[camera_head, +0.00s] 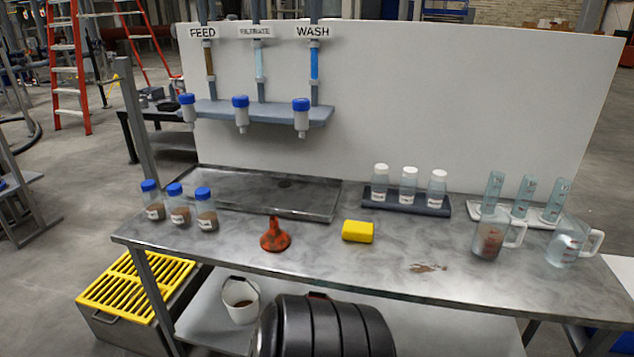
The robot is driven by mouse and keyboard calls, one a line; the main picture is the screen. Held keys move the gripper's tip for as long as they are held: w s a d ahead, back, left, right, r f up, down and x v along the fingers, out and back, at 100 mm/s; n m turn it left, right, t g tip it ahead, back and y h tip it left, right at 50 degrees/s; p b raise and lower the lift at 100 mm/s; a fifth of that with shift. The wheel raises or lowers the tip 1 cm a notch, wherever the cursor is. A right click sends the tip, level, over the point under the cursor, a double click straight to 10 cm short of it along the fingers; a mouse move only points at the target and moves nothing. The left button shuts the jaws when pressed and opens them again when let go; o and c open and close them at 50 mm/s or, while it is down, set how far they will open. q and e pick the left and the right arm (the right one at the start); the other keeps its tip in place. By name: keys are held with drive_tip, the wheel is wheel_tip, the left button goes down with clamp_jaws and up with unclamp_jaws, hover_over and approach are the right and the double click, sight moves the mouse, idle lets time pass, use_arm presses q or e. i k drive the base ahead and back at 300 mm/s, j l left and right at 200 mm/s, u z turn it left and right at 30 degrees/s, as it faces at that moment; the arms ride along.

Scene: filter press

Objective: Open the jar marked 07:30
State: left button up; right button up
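Three clear jars with blue lids and brown contents stand upright in a row at the left of the metal table: a left jar (153,201), a middle jar (179,207) and a right jar (206,211). Each has a small white label, too small to read, so I cannot tell which is marked 07:30. All three lids are on. Three more jars with white lids, a left one (379,184), a middle one (408,185) and a right one (437,190), stand in a dark rack. Neither of my grippers is in view.
A shallow tray (240,190) is behind. Two jugs (488,240) (567,248) and several clear cylinders stand right. Blue-topped valves hang from a shelf (270,113).

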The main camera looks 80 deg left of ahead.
sight(153, 199)
drive_tip(key=k+u, duration=0.15)
drive_tip(key=u, duration=0.35)
drive_tip(key=k+j+u, duration=0.15)
drive_tip(key=u, duration=0.3)
drive_tip(key=k+j+u, duration=0.1)
drive_tip(key=j+u, duration=0.15)
drive_tip(key=u, duration=0.25)
drive_tip(key=k+j+u, duration=0.1)
drive_tip(key=u, duration=0.4)
drive_tip(key=k+j+u, duration=0.2)
drive_tip(key=j, duration=0.8)
drive_tip(key=j+u, duration=0.25)
drive_tip(key=j, duration=0.7)
